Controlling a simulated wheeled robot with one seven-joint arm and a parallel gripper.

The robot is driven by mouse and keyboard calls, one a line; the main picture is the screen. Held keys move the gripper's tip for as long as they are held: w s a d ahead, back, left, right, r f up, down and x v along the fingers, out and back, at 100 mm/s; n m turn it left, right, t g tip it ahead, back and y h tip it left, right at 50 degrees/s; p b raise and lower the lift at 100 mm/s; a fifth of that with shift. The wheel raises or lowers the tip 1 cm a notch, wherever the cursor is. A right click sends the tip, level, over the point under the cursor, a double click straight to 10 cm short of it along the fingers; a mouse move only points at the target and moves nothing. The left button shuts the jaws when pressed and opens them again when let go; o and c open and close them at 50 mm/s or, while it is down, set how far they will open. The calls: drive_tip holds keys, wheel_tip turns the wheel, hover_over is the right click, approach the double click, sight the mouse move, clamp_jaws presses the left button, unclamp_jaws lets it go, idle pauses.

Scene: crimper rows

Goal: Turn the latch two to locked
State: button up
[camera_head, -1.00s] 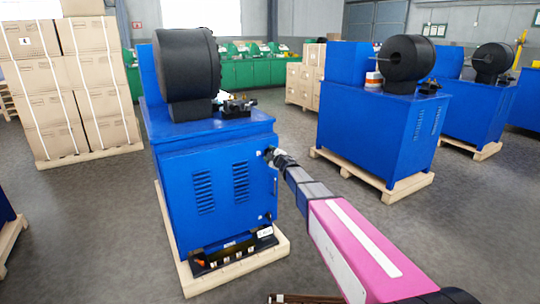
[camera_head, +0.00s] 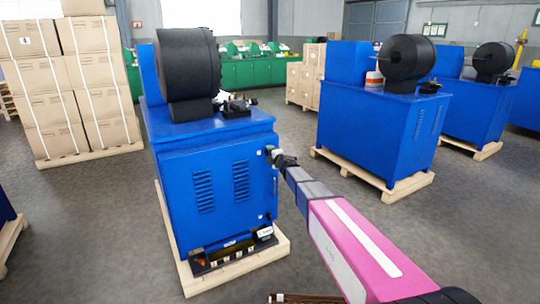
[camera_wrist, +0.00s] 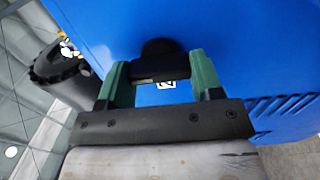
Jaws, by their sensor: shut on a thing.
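Latch two is a black knob (camera_wrist: 160,66) on the blue cabinet door, with a white label (camera_wrist: 166,85) reading "2" beside it in the wrist view. My gripper (camera_wrist: 162,72) has its two green fingers on either side of the black handle and is shut on it. In the head view my gripper (camera_head: 271,154) is at the upper right of the blue cabinet's front door (camera_head: 218,185); the latch there is mostly hidden by the gripper. Another small latch (camera_head: 264,216) sits lower on the same door edge.
The blue machine carries a large black drum (camera_head: 187,65) and stands on a wooden pallet (camera_head: 265,258). Stacked cartons (camera_head: 75,90) stand at the left. Another blue machine (camera_head: 375,135) stands at the right. Grey floor between them is clear.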

idle(0.3)
drive_tip(key=o, duration=0.9)
drive_tip(key=v, duration=1)
drive_tip(key=shift+s+d, duration=0.2)
drive_tip(key=shift+s, duration=0.15)
